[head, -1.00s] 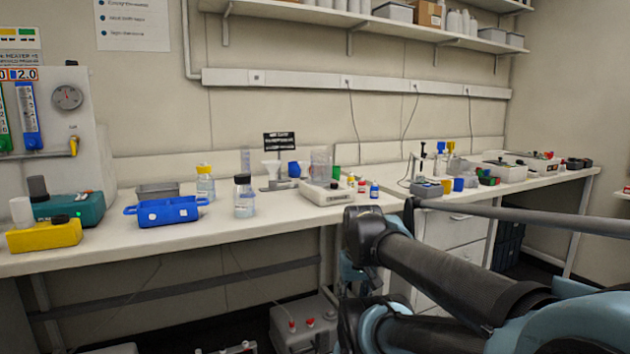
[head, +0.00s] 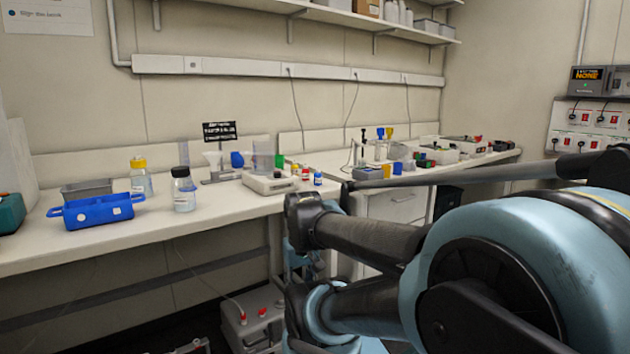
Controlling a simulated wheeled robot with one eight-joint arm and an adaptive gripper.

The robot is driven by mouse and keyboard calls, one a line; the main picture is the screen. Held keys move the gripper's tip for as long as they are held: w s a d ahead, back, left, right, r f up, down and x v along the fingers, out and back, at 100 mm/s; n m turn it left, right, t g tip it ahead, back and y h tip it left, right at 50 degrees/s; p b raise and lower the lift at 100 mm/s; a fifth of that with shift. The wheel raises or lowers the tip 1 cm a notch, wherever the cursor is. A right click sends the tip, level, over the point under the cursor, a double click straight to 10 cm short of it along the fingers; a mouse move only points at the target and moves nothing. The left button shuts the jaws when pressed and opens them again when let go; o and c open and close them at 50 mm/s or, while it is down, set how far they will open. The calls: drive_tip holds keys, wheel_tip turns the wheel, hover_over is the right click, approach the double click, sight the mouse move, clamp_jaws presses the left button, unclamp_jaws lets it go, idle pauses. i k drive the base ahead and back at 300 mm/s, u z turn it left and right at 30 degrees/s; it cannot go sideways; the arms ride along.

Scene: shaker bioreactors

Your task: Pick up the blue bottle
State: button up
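The blue bottle (head: 318,178) is small and stands upright near the front edge of the white bench, right of the white scale-like device. It stands beside small bottles with red and yellow colours. My dark and light-blue arm links fill the lower right of the head view, and a dark joint shows just below the bottle in the picture. I cannot make out my gripper or its fingers. No contact with the bottle shows.
On the bench stand a blue tray (head: 75,211), a black-capped bottle (head: 184,195), a yellow-capped bottle (head: 140,182) and a white scale-like device (head: 268,183). A grey box (head: 252,318) is on the floor below.

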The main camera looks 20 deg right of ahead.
sight(318, 176)
drive_tip(key=u, duration=0.75)
drive_tip(key=k, duration=1.6)
drive_tip(key=z, duration=0.75)
drive_tip(key=i, duration=1)
